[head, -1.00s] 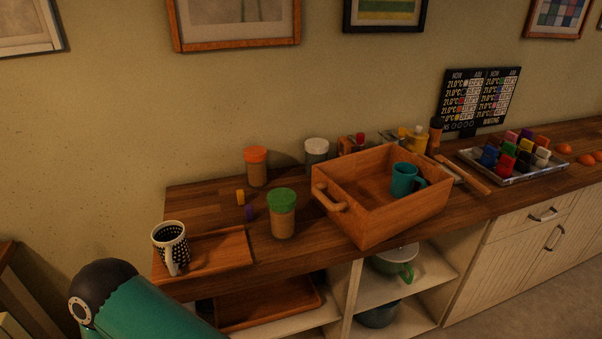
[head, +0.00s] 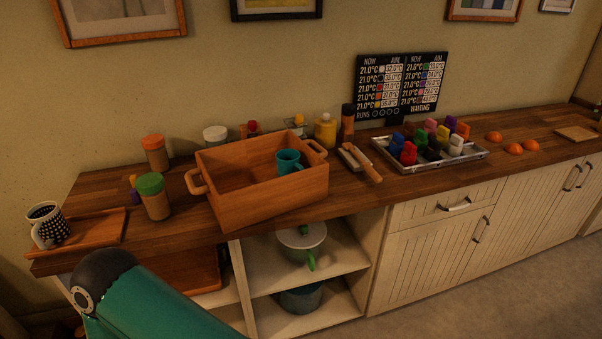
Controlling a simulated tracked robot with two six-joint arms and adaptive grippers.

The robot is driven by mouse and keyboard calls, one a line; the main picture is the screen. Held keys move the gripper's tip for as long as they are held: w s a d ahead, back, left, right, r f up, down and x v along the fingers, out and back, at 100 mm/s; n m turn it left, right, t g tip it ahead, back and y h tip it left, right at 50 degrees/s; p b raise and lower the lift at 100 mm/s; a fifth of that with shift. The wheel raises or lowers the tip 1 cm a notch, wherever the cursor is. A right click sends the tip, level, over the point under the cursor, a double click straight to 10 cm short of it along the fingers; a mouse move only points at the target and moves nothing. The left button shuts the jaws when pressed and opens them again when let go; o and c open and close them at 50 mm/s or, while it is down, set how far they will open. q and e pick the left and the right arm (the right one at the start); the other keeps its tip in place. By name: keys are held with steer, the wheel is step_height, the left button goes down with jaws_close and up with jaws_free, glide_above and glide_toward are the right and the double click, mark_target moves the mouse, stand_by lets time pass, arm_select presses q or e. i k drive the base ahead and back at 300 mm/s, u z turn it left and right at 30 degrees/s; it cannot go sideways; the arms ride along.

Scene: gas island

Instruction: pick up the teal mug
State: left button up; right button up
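The teal mug (head: 288,161) stands inside a wooden crate (head: 272,204) on the counter, toward the crate's back right. Its handle points right. The crate's walls hide the mug's lower part. A teal arm link of mine shows at the lower left, in front of the counter and well apart from the crate. Neither of my grippers is in view.
A dotted mug (head: 47,225) sits on a wooden tray (head: 93,232) at the left. A green-lidded jar (head: 154,198) and an orange-lidded jar (head: 155,153) stand left of the crate. A metal tray (head: 473,152) of coloured blocks and a rolling pin (head: 362,162) lie right.

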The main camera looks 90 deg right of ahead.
mark_target(292, 170)
steer(key=z, duration=0.25)
steer(key=k, duration=0.25)
steer(key=u, duration=0.8)
steer(key=i, duration=0.15)
steer(key=z, duration=2.6)
steer(key=i, duration=0.6)
steer(key=u, duration=0.4)
steer(key=k, duration=0.7)
steer(key=z, duration=0.25)
steer(key=i, duration=0.75)
steer(key=u, duration=0.05)
